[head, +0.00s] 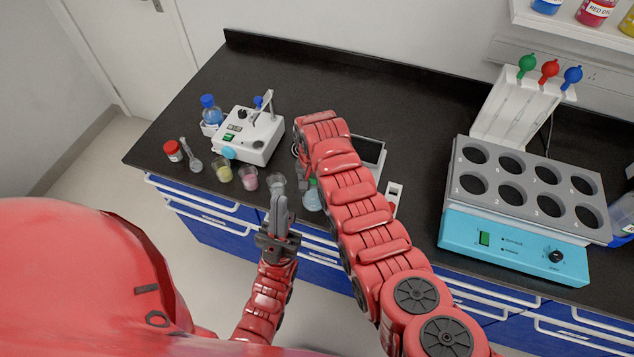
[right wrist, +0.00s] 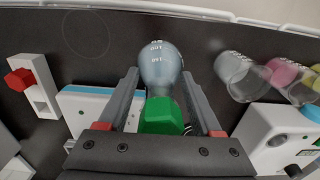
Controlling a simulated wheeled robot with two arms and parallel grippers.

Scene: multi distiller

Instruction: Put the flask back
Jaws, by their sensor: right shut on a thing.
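The flask (head: 311,196) is a small glass vessel with pale bluish contents, near the front edge of the bench, partly hidden by my right arm. In the right wrist view, the flask (right wrist: 160,66) has a rounded body with white marks and a green cap, and sits between the fingers of my right gripper (right wrist: 160,78), shut on it. In the head view that gripper is mostly hidden. My left gripper (head: 279,205) points up by the bench's front edge, just left of the flask. Its fingers look close together, but their gap is unclear.
Several beakers with coloured contents (head: 249,179) stand left of the flask. A white instrument (head: 249,136) is behind them. At right are a turquoise block with empty round wells (head: 521,177) and a white rack with coloured bulbs (head: 510,108).

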